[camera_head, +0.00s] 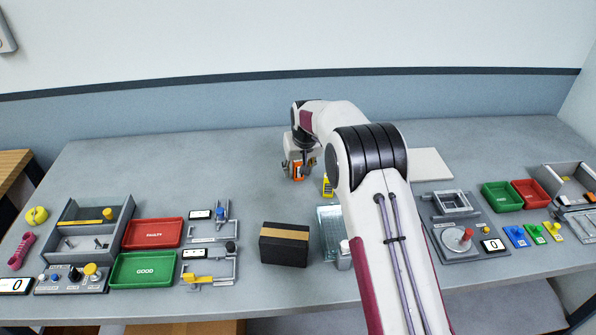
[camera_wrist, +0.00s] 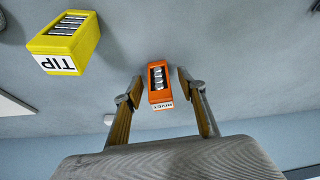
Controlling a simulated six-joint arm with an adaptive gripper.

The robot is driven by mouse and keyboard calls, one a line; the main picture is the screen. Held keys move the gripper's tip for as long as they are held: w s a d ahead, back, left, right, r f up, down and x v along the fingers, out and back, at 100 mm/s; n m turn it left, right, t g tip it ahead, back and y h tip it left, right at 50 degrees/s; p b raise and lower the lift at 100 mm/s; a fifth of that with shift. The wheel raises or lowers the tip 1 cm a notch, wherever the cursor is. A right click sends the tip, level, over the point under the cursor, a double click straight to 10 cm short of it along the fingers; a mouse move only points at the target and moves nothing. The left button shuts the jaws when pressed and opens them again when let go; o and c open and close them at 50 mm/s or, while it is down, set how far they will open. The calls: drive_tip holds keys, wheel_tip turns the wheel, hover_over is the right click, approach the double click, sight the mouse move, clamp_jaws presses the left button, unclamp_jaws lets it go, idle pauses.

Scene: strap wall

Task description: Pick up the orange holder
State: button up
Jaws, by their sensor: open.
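The orange holder (camera_wrist: 158,84) stands on the grey table and shows between my gripper's fingers in the wrist view. It has a white label reading RIVET and several silver pieces in its open slot. In the head view the orange holder (camera_head: 298,171) is partly hidden by my gripper. My gripper (camera_wrist: 160,88) is open, with one finger on each side of the holder and a gap visible at both sides. In the head view my gripper (camera_head: 299,168) is low over the back middle of the table.
A yellow holder (camera_wrist: 66,42) labelled TIP stands close by; it also shows in the head view (camera_head: 328,185). A black box (camera_head: 284,247) with a tan stripe sits nearer the front. Red (camera_head: 153,233) and green (camera_head: 143,271) trays are at left.

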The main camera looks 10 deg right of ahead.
drive_tip(key=shift+f, duration=0.15)
drive_tip(key=shift+c, duration=0.3)
clamp_jaws()
drive_tip(key=shift+r, duration=0.2)
drive_tip(key=shift+r, duration=4.85)
